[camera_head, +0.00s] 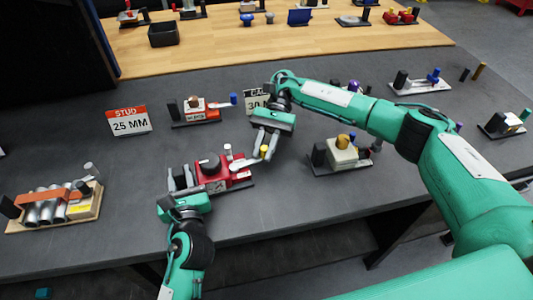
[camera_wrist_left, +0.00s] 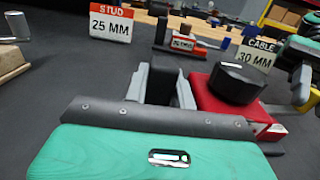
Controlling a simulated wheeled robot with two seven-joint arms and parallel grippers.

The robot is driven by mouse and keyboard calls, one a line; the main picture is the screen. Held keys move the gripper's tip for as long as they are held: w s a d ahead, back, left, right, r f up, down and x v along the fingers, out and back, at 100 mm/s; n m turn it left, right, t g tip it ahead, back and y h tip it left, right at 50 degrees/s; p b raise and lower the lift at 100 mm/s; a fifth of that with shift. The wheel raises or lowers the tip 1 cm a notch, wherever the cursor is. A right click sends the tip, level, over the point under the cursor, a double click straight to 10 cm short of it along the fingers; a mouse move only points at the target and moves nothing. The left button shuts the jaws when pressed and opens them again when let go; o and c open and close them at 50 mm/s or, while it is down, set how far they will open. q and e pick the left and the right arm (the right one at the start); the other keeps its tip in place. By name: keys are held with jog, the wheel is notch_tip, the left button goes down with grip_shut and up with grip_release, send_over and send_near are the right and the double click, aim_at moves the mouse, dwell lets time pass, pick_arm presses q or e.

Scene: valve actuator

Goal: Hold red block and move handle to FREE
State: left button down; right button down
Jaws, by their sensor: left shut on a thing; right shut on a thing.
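The red block (camera_head: 240,177) sits on a dark base on the grey bench, with a round black knob (camera_head: 209,162) on top. It also shows in the left wrist view (camera_wrist_left: 212,98). A pale handle (camera_head: 242,164) with a yellow end (camera_head: 264,152) extends from its right side. My left gripper (camera_head: 182,179) is at the unit's left end; its fingers are closed around a dark upright piece (camera_wrist_left: 163,82) beside the red block. My right gripper (camera_head: 266,145) is shut at the handle's yellow end; its exact finger contact is partly hidden.
A "STUD 25 MM" sign (camera_head: 129,121) stands behind left, and a "CABLE 30 MM" sign (camera_wrist_left: 256,54) behind right. Similar units stand behind (camera_head: 200,110) and to the right (camera_head: 342,155). A wooden tray with metal cylinders (camera_head: 52,206) is at left. Bare bench lies left of the red unit.

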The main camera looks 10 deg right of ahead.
jog(key=shift+w+a+f+n+g+h, duration=0.1)
jog(key=shift+w+a+n+g+h, duration=0.2)
jog(key=shift+n+h, duration=0.35)
jog(key=shift+w+a+n+g+h, duration=0.15)
jog(key=shift+w+n+g+h, duration=0.25)
jog(key=shift+n+h, duration=0.2)
jog(key=shift+w+h, duration=0.15)
jog(key=shift+h, duration=0.1)
jog(key=c, duration=1.3)
grip_release()
jog(key=shift+d, duration=0.1)
notch_tip(320, 180, up, 10)
